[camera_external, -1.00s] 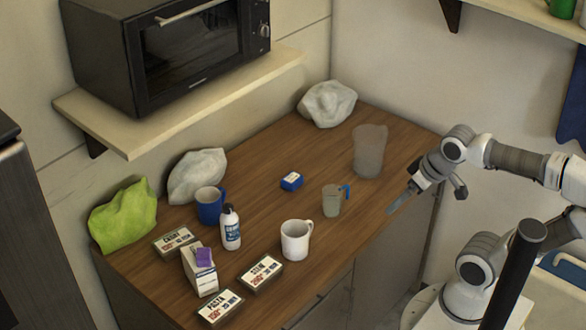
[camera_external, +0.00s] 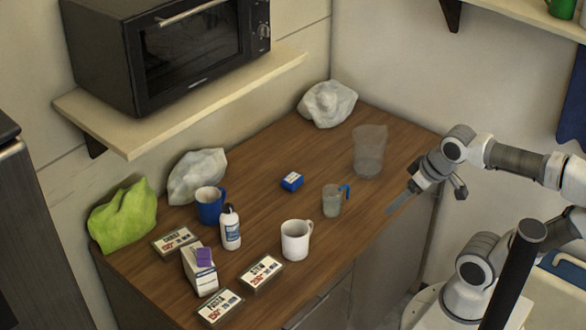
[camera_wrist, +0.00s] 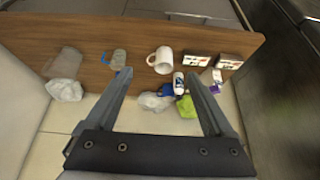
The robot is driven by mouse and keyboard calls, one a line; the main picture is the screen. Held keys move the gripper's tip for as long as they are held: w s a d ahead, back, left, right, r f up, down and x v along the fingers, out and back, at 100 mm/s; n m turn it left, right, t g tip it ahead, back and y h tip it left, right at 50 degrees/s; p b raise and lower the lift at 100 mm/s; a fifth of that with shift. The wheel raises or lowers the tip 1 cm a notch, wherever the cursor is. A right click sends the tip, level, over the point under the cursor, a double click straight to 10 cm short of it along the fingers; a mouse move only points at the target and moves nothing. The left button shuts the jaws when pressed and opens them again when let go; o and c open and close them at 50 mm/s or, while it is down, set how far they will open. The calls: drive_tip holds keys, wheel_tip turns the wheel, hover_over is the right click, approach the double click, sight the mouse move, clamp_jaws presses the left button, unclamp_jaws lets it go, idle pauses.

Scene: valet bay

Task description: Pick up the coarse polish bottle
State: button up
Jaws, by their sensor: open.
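The coarse polish bottle, a small white bottle (camera_external: 230,232) with a dark cap and a blue label, stands upright on the wooden counter, in front of a blue mug. It also shows in the wrist view (camera_wrist: 178,84), small and between my fingers in the picture, though well away from them. The label is too small to read surely. My gripper (camera_external: 398,204) is open and empty at the right edge of the counter, far to the right of the bottle. Its two fingers (camera_wrist: 158,74) are spread wide in the wrist view.
Close around the bottle are the blue mug (camera_external: 209,207), a white mug (camera_external: 294,241), a carton (camera_external: 199,272) with a purple item and several label cards. A clear jug (camera_external: 331,202), blue box (camera_external: 291,181) and translucent bin (camera_external: 369,152) stand nearer my gripper. A microwave shelf (camera_external: 180,105) overhangs behind.

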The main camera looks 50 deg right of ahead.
drive_tip(key=shift+o, duration=0.6)
drive_tip(key=n+t+b, duration=0.5)
drive_tip(key=n+t, duration=0.3)
drive_tip(key=n, duration=2.8)
hover_over(234, 226)
drive_tip(key=s, duration=1.3)
wheel_tip(234, 226, down, 20)
drive_tip(key=p+x, duration=0.1)
drive_tip(key=x, duration=1)
drive_tip(key=shift+w+f, duration=0.2)
drive_tip(key=shift+w, duration=0.15)
drive_tip(key=shift+p+x, duration=0.75)
drive_tip(key=shift+x, duration=1.9)
drive_tip(key=shift+s+d+f, duration=0.1)
drive_tip(key=shift+f, duration=0.05)
